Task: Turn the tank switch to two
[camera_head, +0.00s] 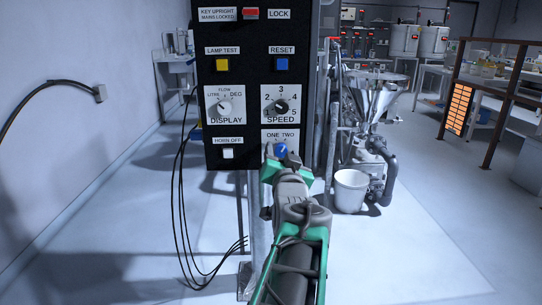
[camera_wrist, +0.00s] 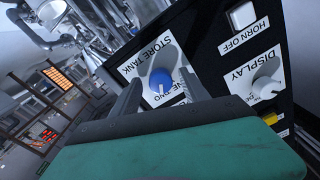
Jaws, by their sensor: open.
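The tank switch is a blue round knob (camera_head: 281,149) on a white plate marked ONE and TWO, at the lower right of the black control panel (camera_head: 238,110). In the wrist view the blue knob (camera_wrist: 161,78) sits on its STORE TANK plate, seen upside down. A pale pointer mark shows on it, but I cannot tell which number it points at. My gripper (camera_head: 281,159) is open in front of the knob. In the wrist view its two grey fingers (camera_wrist: 160,84) stand either side of the knob; I cannot tell whether they touch it.
The SPEED dial (camera_head: 281,106) is just above, the HORN OFF button (camera_head: 228,153) and DISPLAY dial (camera_head: 224,105) to the left. Black cables hang left of the panel. A steel hopper (camera_head: 374,95) and a white bucket (camera_head: 350,190) stand to the right. The floor is mostly clear.

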